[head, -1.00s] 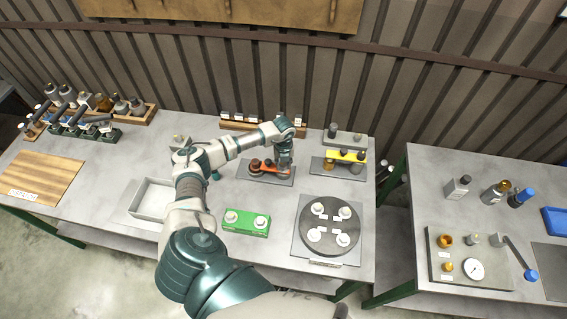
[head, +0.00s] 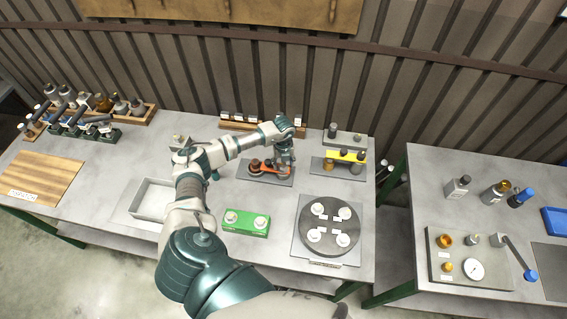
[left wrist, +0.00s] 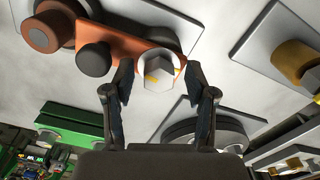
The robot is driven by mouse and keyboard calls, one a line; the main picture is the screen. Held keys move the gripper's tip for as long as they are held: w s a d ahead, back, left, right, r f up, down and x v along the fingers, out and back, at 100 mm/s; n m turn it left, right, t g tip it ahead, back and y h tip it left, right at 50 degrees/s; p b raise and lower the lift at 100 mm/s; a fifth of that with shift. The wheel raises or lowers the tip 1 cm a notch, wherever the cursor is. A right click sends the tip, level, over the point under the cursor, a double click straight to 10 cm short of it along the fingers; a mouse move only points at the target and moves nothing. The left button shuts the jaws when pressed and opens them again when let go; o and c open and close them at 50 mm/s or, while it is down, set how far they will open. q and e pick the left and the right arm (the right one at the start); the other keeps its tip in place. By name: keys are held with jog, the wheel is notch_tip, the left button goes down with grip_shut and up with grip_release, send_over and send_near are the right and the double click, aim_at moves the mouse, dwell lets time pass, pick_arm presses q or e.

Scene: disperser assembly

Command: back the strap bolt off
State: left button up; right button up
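The orange strap (head: 267,167) lies on a grey plate at the back middle of the bench, with dark round parts on it. The left wrist view shows the strap (left wrist: 120,45) close up, with a pale hex bolt head (left wrist: 159,76) at its end. My left gripper (head: 286,162) is over the right end of the strap. In the left wrist view its two fingers (left wrist: 165,90) stand apart on either side of the bolt head, with gaps showing, so it looks open. The bolt is hidden behind the gripper in the head view. My right gripper is not in view.
A yellow strap assembly (head: 346,156) stands just right of the orange one. A green block (head: 246,222) and a dark round disc with white knobs (head: 329,226) are nearer. A pale tray (head: 152,199) lies left of my arm. Racks of bottles and tools fill the back left.

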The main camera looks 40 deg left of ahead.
aim_at(283, 164)
pick_arm(q)
notch_tip(283, 164, up, 12)
dwell(0.6)
jog(key=shift+a+f, duration=0.1)
jog(key=shift+f, duration=0.05)
